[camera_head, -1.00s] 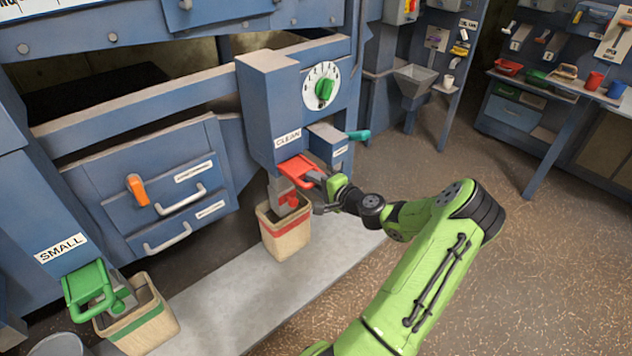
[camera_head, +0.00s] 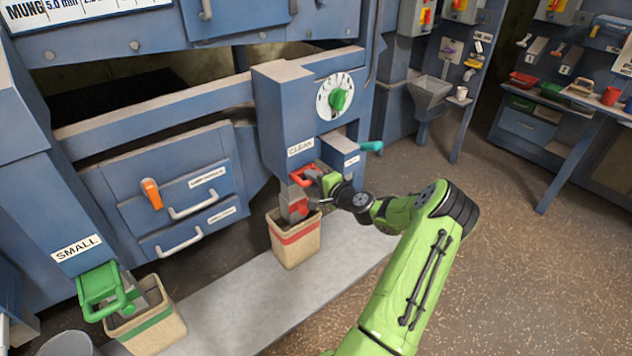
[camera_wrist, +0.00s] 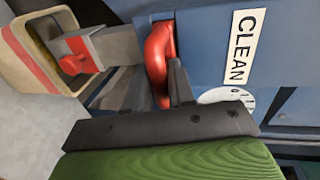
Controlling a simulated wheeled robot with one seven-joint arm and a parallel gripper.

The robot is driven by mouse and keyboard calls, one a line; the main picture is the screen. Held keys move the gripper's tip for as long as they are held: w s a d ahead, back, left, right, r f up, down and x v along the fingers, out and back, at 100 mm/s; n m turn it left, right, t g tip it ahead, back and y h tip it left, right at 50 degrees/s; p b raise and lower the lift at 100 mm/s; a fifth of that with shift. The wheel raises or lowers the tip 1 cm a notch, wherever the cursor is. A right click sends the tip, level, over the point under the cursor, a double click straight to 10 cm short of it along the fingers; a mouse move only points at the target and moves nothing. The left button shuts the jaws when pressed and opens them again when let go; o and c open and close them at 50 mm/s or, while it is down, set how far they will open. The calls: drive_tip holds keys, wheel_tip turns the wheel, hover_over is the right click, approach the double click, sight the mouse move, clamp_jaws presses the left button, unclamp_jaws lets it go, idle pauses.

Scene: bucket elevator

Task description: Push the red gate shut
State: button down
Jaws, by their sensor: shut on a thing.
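The red gate handle (camera_head: 303,174) sits under the CLEAN label on the blue machine. In the wrist view the red handle (camera_wrist: 158,58) lies between the dark fingers, partly hidden by them. My gripper (camera_head: 318,180) is shut on it; its fingers also show in the wrist view (camera_wrist: 172,85). A grey chute (camera_head: 296,205) with a red part hangs below the handle, its lower end over the mouth of a tan bucket (camera_head: 296,244) with a red band.
A green gate handle (camera_head: 100,286) under the SMALL label stands at the lower left, above a bucket with a green band (camera_head: 150,326). A teal handle (camera_head: 371,146) sticks out right of the CLEAN housing. The floor at right is clear.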

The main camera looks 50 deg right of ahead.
drive_tip(key=c, duration=1.3)
unclamp_jaws()
drive_tip(key=shift+w+r, duration=0.1)
drive_tip(key=shift+o, duration=1)
drive_tip(key=shift+w+d, duration=0.1)
drive_tip(key=shift+w, duration=0.05)
drive_tip(key=p+v, duration=0.1)
drive_tip(key=v, duration=1.5)
drive_tip(key=shift+p, duration=0.35)
drive_tip(key=shift+f, duration=0.2)
